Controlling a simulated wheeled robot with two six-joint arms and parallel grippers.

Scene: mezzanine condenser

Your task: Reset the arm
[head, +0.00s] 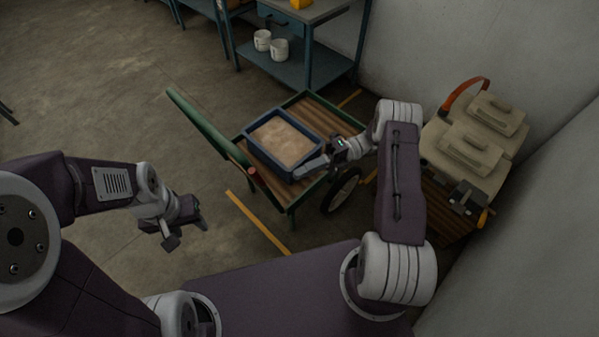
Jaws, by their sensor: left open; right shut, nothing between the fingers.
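My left gripper (186,226) is open and empty, above the bare floor at the left of the cart. My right arm reaches over the right side of the cart. My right gripper (308,168) is shut with nothing in it, at the right rim of a blue tray (254,157). I cannot tell whether it touches the rim. The tray holds a flat tan material (282,142) and sits on a green cart (236,156) with a wooden bed.
A blue workbench (290,72) with two white mugs (271,45) on its lower shelf stands at the back. A beige bag (464,150) with an orange handle is at the right by the wall. A yellow floor line (258,224) runs near the cart.

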